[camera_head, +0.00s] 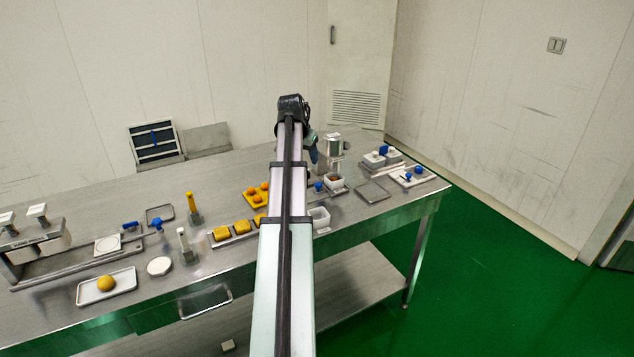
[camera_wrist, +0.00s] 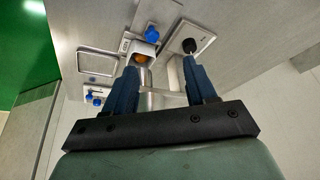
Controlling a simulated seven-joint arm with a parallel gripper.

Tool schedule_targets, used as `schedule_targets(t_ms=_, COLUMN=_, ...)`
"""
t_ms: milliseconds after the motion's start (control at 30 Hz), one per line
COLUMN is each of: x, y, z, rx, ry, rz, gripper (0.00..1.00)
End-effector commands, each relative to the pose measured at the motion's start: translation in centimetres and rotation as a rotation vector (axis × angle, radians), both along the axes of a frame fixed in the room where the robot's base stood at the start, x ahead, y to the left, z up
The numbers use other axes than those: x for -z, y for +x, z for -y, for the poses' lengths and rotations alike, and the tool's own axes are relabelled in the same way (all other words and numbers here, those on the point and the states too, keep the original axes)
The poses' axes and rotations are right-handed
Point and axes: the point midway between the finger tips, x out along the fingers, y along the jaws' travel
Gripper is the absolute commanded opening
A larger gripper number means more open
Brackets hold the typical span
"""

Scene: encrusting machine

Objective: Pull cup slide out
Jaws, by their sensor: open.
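The cup slide shows in the head view as a small white cup (camera_head: 336,184) with brownish filling, with a blue knob (camera_head: 319,187) to its left. In the wrist view the cup (camera_wrist: 141,50) stands at the upper middle, and the blue knob (camera_wrist: 152,34) sits just above it. My gripper (camera_wrist: 161,66) is open, with its two blue fingers spread apart and nothing between them held. In the head view my gripper (camera_head: 314,158) is above the table, beside the silver machine (camera_head: 333,145) and behind the knob. The slide's lower part is hidden.
A plate with a black knob (camera_wrist: 190,46) lies near the right finger in the wrist view. Yellow pieces (camera_head: 242,227) lie left of my arm.

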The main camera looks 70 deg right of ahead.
Motion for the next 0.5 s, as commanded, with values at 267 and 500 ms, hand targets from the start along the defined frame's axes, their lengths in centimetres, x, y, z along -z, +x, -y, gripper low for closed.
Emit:
schedule_targets(t_ms=267, x=1.3, y=-1.8, z=0.5, rx=0.008, ry=0.004, rz=-0.009, gripper=0.56)
schedule_targets(t_ms=500, x=4.5, y=-1.9, z=1.9, rx=0.008, ry=0.004, rz=-0.009, gripper=0.56)
